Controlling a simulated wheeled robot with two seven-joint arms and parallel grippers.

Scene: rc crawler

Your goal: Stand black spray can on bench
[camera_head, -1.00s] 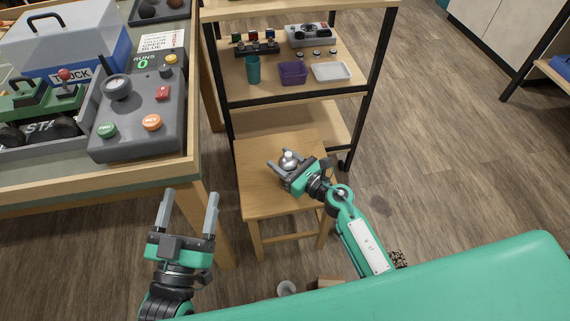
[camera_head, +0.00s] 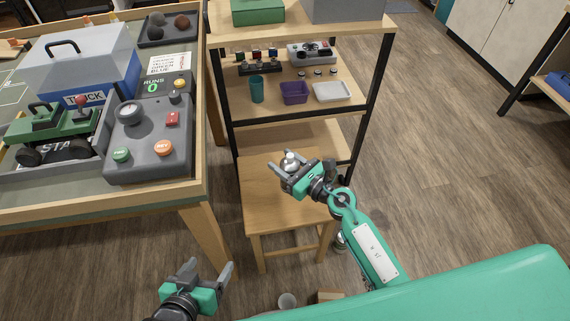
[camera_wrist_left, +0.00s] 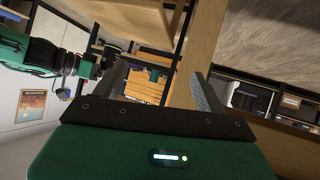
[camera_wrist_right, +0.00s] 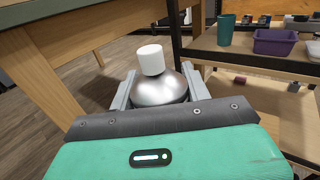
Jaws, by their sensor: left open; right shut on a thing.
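A can with a rounded silver top and white cap (camera_wrist_right: 151,60) is in my right gripper (camera_wrist_right: 158,88). In the head view the can's top (camera_head: 291,160) shows between the fingers; its body is hidden, so I cannot see its colour. My right gripper (camera_head: 294,170) is shut on it over the wooden stool (camera_head: 262,200); I cannot tell whether the can touches the seat. My left gripper (camera_head: 209,270) is open and empty at the lower left of the head view. The worktable (camera_head: 105,207), possibly the bench, stands at the left.
A grey control box (camera_head: 150,145) and a green truck (camera_head: 55,127) sit on the worktable. A shelf unit (camera_head: 262,113) behind the stool holds a teal cup (camera_head: 257,90), a purple bin (camera_head: 294,92) and a white tray (camera_head: 332,92). A small box (camera_head: 329,295) is on the floor.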

